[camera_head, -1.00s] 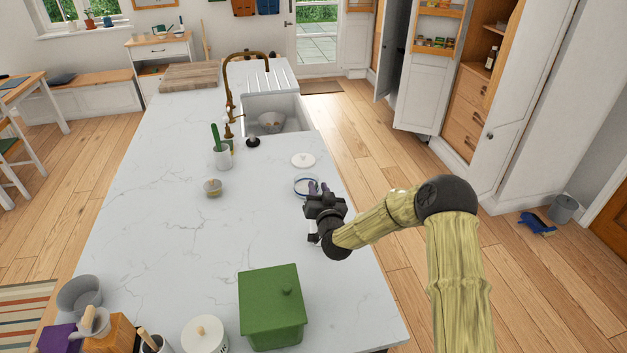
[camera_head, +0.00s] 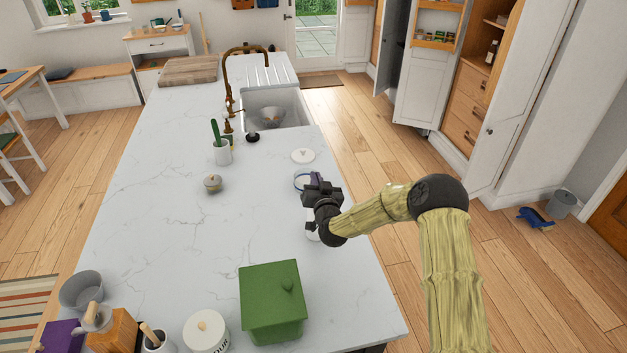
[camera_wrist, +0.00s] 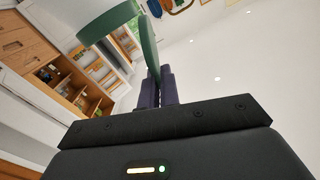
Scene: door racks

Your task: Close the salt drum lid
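My gripper (camera_head: 318,183) is over the right part of the white counter, beside a round thing with a blue rim (camera_head: 297,180). My gripper hides much of that thing, so I cannot tell whether it is the salt drum. A flat white round lid with a small knob (camera_head: 303,156) lies just beyond it. In the wrist view the two purple fingers (camera_wrist: 160,88) look close together. A curved green band (camera_wrist: 146,45) rises at their tips. I cannot tell whether they grip it. A white piece (camera_head: 312,228) shows partly behind my wrist.
A green lidded box (camera_head: 270,305) and a white canister (camera_head: 206,332) stand at the near end of the counter (camera_head: 150,220). A small lidded pot (camera_head: 213,184) and a utensil cup (camera_head: 222,152) stand to the left. The sink (camera_head: 285,105) lies beyond. The middle counter is clear.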

